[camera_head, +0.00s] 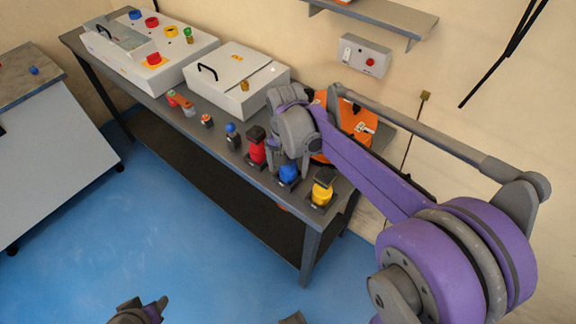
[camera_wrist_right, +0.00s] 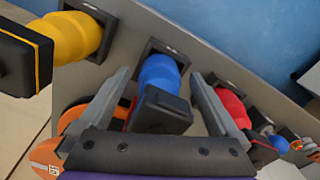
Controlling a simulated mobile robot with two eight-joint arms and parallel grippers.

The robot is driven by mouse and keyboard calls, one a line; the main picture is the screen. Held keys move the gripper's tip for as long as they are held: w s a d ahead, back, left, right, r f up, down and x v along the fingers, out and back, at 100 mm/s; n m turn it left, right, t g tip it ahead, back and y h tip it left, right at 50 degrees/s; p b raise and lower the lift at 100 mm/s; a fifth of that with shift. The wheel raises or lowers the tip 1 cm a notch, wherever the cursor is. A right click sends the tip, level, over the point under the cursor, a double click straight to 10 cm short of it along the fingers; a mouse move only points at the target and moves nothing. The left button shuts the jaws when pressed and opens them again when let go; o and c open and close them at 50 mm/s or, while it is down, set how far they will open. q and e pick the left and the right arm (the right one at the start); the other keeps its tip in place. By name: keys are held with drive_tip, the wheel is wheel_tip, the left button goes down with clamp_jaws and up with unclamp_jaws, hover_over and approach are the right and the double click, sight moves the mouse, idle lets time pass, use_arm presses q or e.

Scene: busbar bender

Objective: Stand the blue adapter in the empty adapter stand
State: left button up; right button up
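The blue adapter (camera_head: 289,173) stands upright near the front edge of the workbench, between the yellow adapter (camera_head: 322,190) and the red adapter (camera_head: 257,150). In the right wrist view, the blue adapter (camera_wrist_right: 160,72) has its lower end at a square black stand (camera_wrist_right: 172,48); whether it is fully seated is hidden. My right gripper (camera_wrist_right: 161,78) is open, with one finger on each side of the adapter and gaps showing. In the head view my right gripper (camera_head: 286,160) covers the adapter's black top. My left gripper (camera_head: 138,310) is low at the bottom edge, away from the bench.
Smaller adapters and plugs (camera_head: 233,135) line the bench front. Two white boxes (camera_head: 240,80) stand behind them. An orange panel (camera_head: 345,125) is behind my right arm. A wall box (camera_head: 364,55) and shelf (camera_head: 385,15) are above. The blue floor (camera_head: 180,230) in front is clear.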

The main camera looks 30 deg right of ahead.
wheel_tip(320, 180, up, 11)
drive_tip(key=shift+a+f+p, duration=0.1)
drive_tip(key=shift+p, duration=0.35)
idle(0.6)
drive_tip(key=s+a+f+n+t+p, duration=0.1)
drive_tip(key=s+a+f+n+t, duration=0.1)
drive_tip(key=s, duration=0.5)
drive_tip(key=s+a+f+n+t, duration=0.3)
drive_tip(key=s+a+f+n, duration=0.1)
drive_tip(key=s+f+n, duration=0.3)
drive_tip(key=shift+s+a+f+p, duration=0.2)
drive_tip(key=shift+s+f+p, duration=0.2)
drive_tip(key=shift+s+f, duration=0.35)
